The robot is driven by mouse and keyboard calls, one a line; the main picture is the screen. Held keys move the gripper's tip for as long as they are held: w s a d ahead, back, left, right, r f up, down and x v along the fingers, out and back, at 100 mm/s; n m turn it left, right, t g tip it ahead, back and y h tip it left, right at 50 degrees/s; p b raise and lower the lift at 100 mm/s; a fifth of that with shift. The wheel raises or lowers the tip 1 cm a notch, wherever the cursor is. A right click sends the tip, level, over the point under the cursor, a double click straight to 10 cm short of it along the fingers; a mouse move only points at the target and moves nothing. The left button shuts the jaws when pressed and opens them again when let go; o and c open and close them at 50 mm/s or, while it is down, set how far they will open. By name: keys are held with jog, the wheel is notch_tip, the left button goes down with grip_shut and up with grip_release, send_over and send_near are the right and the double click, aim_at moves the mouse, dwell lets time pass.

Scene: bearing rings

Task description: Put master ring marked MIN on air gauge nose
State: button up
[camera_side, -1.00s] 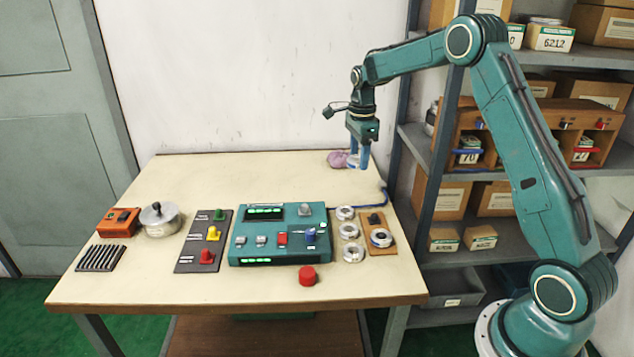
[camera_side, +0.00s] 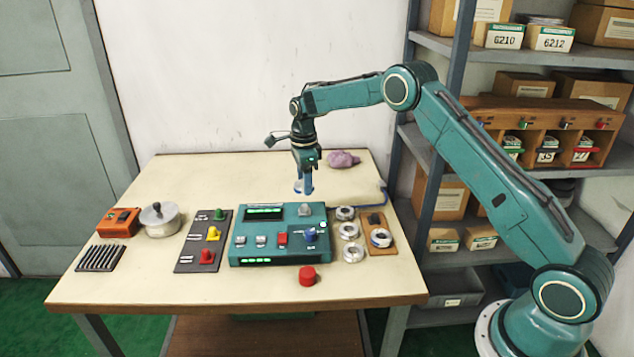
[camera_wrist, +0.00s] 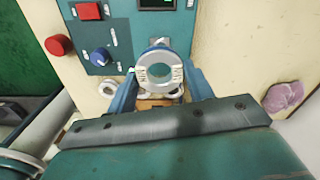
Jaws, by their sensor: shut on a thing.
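My gripper (camera_side: 304,190) is shut on a pale metal ring (camera_wrist: 159,70), with a blue finger on each side of it. Small dark marks show on the ring, but I cannot read them surely. A short grey post (camera_side: 304,209), possibly the air gauge nose, stands at the box's back right. In the wrist view the ring appears over the box's edge and partly hides what lies beyond. The ring and box look apart.
Three pale rings (camera_side: 349,231) lie right of the box, with another ring (camera_side: 381,238) on a wooden board (camera_side: 376,219). A blue knob (camera_side: 310,235) and red button (camera_side: 282,238) sit on the box. A purple cloth (camera_side: 343,159) lies behind; the back left table is clear.

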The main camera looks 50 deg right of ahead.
aim_at(305, 205)
jog(key=shift+f, duration=1.85)
jog(key=shift+f, duration=1.7)
dwell(1.8)
jog(key=o, duration=1.2)
jog(key=shift+o, duration=0.2)
jog(key=shift+r, duration=3.7)
